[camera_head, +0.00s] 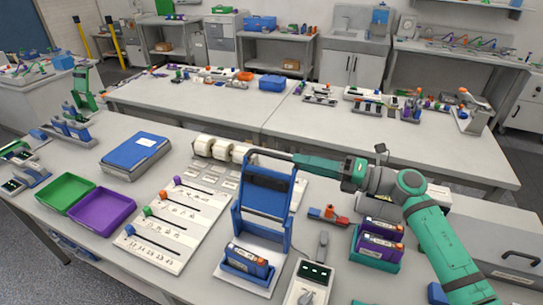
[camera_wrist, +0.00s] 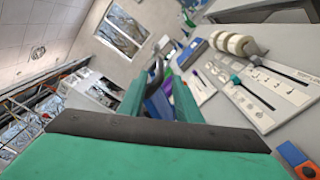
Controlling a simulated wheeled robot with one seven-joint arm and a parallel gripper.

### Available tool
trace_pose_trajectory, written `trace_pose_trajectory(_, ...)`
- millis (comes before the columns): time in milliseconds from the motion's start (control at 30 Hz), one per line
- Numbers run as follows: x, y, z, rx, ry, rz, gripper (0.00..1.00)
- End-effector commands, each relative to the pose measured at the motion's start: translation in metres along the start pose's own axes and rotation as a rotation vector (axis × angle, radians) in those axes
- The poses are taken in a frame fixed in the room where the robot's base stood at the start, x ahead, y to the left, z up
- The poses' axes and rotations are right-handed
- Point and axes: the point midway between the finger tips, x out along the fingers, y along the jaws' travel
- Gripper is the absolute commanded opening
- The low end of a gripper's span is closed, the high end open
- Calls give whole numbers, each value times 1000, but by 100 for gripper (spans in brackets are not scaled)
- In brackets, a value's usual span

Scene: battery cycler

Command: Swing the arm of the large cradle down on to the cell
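The large cradle (camera_head: 237,222) is a blue holder on a pale base at the front middle of the bench. Its blue arm (camera_head: 292,193), a frame with dark crosspieces, stands raised, roughly upright, behind the cell. The cell (camera_head: 246,257), blue with a pale label, lies in the cradle's front trough. My gripper (camera_head: 294,158) reaches in from the right at the top of the arm. In the wrist view my gripper (camera_wrist: 160,82) has its green fingers apart, with a dark bar and blue parts showing between them. I cannot tell whether either finger touches the arm.
A board with coloured sliders (camera_head: 178,222) lies left of the cradle. A grey instrument (camera_head: 312,282) stands close on its right, with purple cells in a green holder (camera_head: 377,245) beyond. White rolls (camera_head: 215,148) lie behind. Purple (camera_head: 102,210) and green trays stand at the left.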

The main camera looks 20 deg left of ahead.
Motion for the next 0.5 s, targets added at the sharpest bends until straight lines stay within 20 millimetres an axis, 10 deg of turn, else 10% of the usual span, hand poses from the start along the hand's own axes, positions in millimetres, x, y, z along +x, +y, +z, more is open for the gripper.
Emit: trace_pose_trajectory(500,79,1,0,0,0,3,31)
